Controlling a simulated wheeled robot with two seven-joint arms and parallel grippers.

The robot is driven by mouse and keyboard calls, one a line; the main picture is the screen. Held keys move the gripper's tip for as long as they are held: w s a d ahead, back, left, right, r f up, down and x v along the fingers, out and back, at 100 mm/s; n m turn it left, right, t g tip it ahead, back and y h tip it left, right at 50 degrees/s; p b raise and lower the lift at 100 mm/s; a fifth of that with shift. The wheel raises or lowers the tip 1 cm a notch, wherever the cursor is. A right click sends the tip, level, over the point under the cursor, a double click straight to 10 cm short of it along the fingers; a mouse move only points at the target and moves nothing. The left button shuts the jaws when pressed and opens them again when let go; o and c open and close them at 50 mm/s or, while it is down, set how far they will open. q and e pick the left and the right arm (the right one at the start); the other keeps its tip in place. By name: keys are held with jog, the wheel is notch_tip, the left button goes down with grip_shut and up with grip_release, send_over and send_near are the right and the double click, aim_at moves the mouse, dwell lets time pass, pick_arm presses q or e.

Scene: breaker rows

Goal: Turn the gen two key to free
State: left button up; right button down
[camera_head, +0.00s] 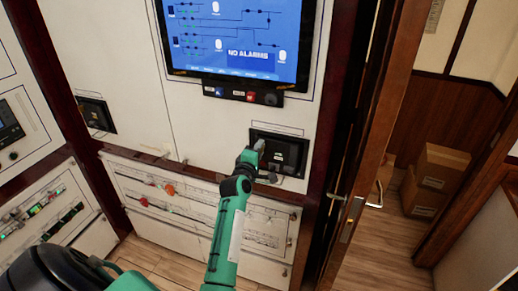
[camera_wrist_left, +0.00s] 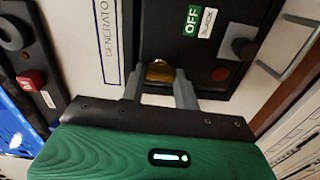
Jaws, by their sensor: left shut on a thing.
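My left gripper (camera_head: 256,152) is at a black control panel (camera_head: 292,150) below the screen in the head view. In the left wrist view its two grey fingers (camera_wrist_left: 160,92) are shut on a brass-coloured key (camera_wrist_left: 160,70) in the black panel face. Only the key's rounded upper part shows; the fingers hide its sides. The label beside the panel reads "GENERATO", with the rest cut off, so its number cannot be read. My right gripper is not in view.
A black knob (camera_wrist_left: 243,47) and a red button (camera_wrist_left: 221,74) are right of the key. The screen (camera_head: 240,40) above reads "NO ALARMS". A similar black panel (camera_head: 96,114) is at left. A wooden door (camera_head: 365,130) stands open at right, with cardboard boxes (camera_head: 440,168) beyond.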

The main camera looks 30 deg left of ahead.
pick_arm(q)
jog(key=shift+n, duration=0.4)
jog(key=o, duration=1)
jog(key=shift+s, duration=0.15)
jog(key=p+v, duration=0.4)
jog(key=v, duration=0.9)
jog(key=shift+s+d, duration=0.15)
jog(key=shift+s, duration=0.1)
